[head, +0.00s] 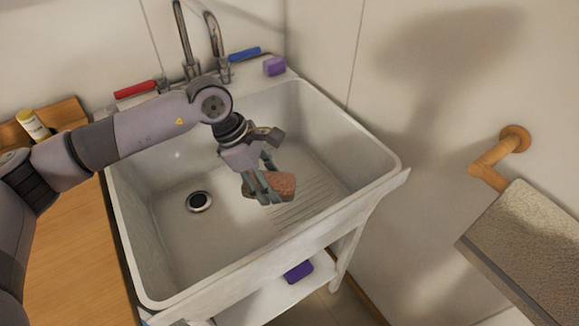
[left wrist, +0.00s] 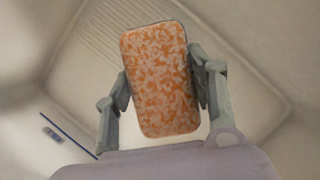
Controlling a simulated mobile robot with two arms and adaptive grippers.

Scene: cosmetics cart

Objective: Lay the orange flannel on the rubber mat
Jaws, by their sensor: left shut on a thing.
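My left gripper (head: 262,195) is shut on the orange flannel (head: 282,186), holding it over the white sink basin. In the left wrist view the flannel (left wrist: 158,80) is a rounded rectangular pad, mottled orange and pale, with a finger of the left gripper (left wrist: 162,95) on each side of it. The ridged drainer part of the sink lies behind it. I cannot make out a rubber mat for certain in either view. My right gripper is not in view.
The white sink (head: 165,292) has a dark drain (head: 199,202). Taps (head: 188,45) with red and blue handles and a purple block (head: 274,66) stand at its back. A wooden counter (head: 85,235) is left. A purple item (head: 298,271) lies below. A grey towel-like slab (head: 530,235) is right.

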